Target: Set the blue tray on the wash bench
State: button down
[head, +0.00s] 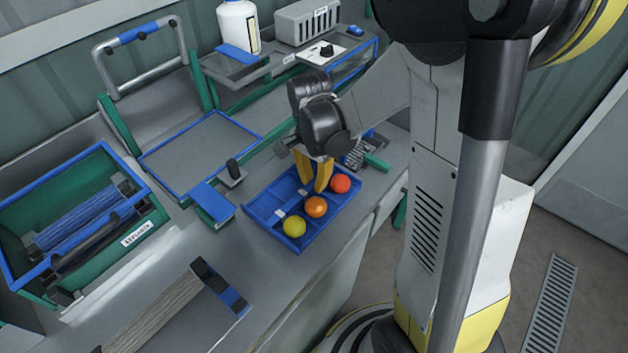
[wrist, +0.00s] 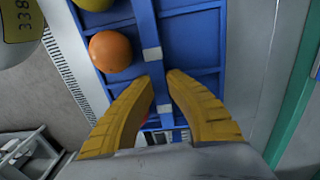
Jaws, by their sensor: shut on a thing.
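The blue tray (head: 266,208) has raised dividers and carries a yellow tomato (head: 294,226), an orange tomato (head: 316,207) and a red tomato (head: 340,183) along one side. My gripper (head: 318,188) points down over the tray, its yellow fingers shut on the central divider. In the wrist view, the fingers (wrist: 160,85) flank the blue tray's divider (wrist: 147,25); the orange tomato (wrist: 110,52) is beside it, and the red one is mostly hidden. The tray is over the front part of the grey bench (head: 255,270). I cannot tell whether it touches the top.
A green, blue-rimmed bin with rollers (head: 85,225) stands at left. A blue-edged grey plate (head: 205,150) lies behind the tray. A white bottle (head: 238,28) and grey box (head: 307,22) stand at the back. A slatted piece (head: 155,312) lies in front.

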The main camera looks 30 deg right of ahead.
jog(key=shift+f, duration=0.3)
jog(key=c, duration=1.4)
grip_release()
jog(key=c, duration=0.3)
jog(key=shift+c, duration=0.2)
jog(key=shift+r, duration=0.15)
jog(key=shift+r+p, duration=2.5)
jog(key=shift+r, duration=0.95)
